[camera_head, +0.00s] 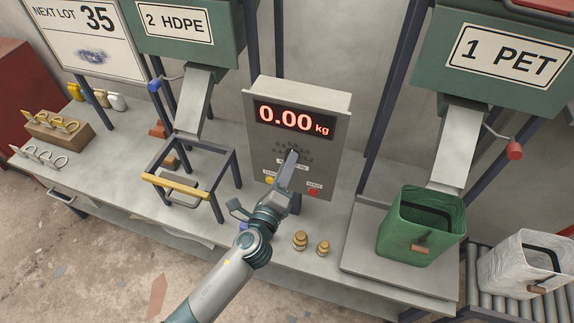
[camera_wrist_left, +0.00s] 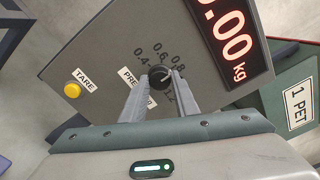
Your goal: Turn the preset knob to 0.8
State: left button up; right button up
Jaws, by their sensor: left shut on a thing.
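The black preset knob (camera_wrist_left: 159,77) sits on the grey panel of the scale box (camera_head: 336,140), with a ring of printed numbers around it. In the left wrist view 0.4, 0.6 and 0.8 are readable; the numbers further round are partly covered by a finger. My left gripper (camera_wrist_left: 158,88) has one finger on each side of the knob and is shut on it. In the head view this gripper (camera_head: 292,158) hides the knob. I cannot tell for sure which number the knob points at. My right gripper is not in view.
The red display (camera_head: 292,118) reads 0.00 kg. A yellow TARE button (camera_wrist_left: 73,90) and a red button (camera_head: 313,191) sit low on the panel. Two brass weights (camera_head: 300,240) stand on the bench. A green bin (camera_head: 398,240) stands at right, a bag frame (camera_head: 178,185) at left.

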pick_arm(q)
jog(key=o, duration=1.1)
jog(key=shift+c, duration=0.2)
jog(key=shift+s, duration=0.15)
jog(key=b+v, duration=0.5)
jog(key=v, duration=1.2)
jog(key=shift+b, duration=0.4)
